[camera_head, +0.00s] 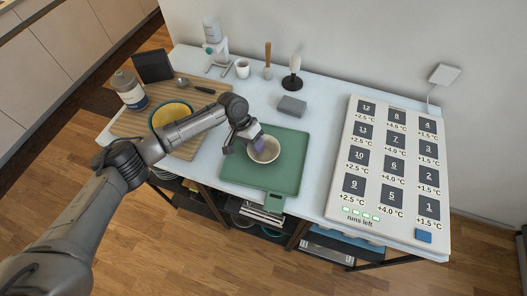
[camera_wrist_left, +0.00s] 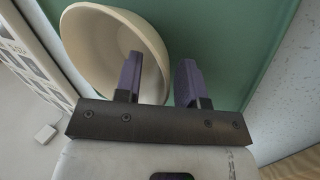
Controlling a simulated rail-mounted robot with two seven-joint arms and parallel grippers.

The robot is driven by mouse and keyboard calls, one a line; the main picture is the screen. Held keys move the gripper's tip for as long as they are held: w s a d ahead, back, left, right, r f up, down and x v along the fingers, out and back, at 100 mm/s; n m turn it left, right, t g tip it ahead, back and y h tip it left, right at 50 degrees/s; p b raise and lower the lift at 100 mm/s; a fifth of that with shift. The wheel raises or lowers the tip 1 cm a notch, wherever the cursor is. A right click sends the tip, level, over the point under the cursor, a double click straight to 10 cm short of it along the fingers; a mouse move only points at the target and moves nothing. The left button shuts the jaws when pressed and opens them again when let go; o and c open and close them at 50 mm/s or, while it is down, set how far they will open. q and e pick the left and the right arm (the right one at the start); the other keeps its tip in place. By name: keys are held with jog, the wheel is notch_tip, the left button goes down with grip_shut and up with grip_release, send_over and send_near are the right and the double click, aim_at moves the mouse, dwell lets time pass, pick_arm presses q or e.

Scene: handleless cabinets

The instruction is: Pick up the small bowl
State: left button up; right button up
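The small cream bowl (camera_head: 265,152) sits on a green board (camera_head: 232,178) with a small display tab at its front edge. It also shows in the left wrist view (camera_wrist_left: 92,45), tilted in the picture. My left gripper (camera_head: 252,138) is at the bowl's left rim. In the wrist view my left gripper's purple fingers (camera_wrist_left: 160,78) are apart. One finger overlaps the bowl's inside and the other is beyond its wall, with the rim between them. I cannot tell if either finger touches the bowl. My right gripper is not in view.
Left is a wooden board (camera_head: 131,124) with a yellow bowl (camera_head: 160,114), spoon (camera_head: 197,88) and jar (camera_head: 129,90). Behind are a white cup (camera_head: 242,68), a grey block (camera_head: 291,106) and a dark stand (camera_head: 292,80). A numbered panel (camera_head: 343,190) covers the right side.

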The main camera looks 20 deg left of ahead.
pick_arm(q)
jog(key=shift+c, duration=0.4)
grip_shut()
